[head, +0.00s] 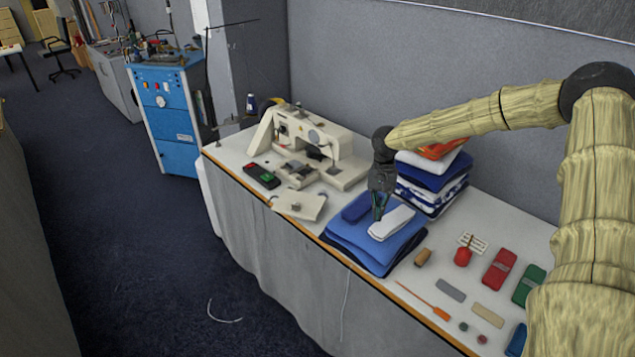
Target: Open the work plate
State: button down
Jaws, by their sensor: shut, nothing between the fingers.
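A cream sewing machine (345,158) stands on the left part of the long cloth table. A flat cream plate (299,206) lies at its front left, by the table edge; I take it as the work plate. Whether it is hinged to the machine cannot be told at this size. My gripper (379,211) points down over the stack of folded blue cloth, right of the plate and apart from it. Its dark fingers are shut with nothing visible between them. The fingertips appear close to the cloth; contact cannot be told.
Folded blue cloth (352,241) with a white piece (391,222) lies right of the plate. A taller cloth stack (431,184) stands behind my gripper. A dark box with red and green parts (262,176) sits left of the machine. Small sewing items cover the right.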

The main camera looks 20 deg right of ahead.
aim_at(311, 205)
jog(key=z, duration=0.05)
jog(key=i, duration=1.2)
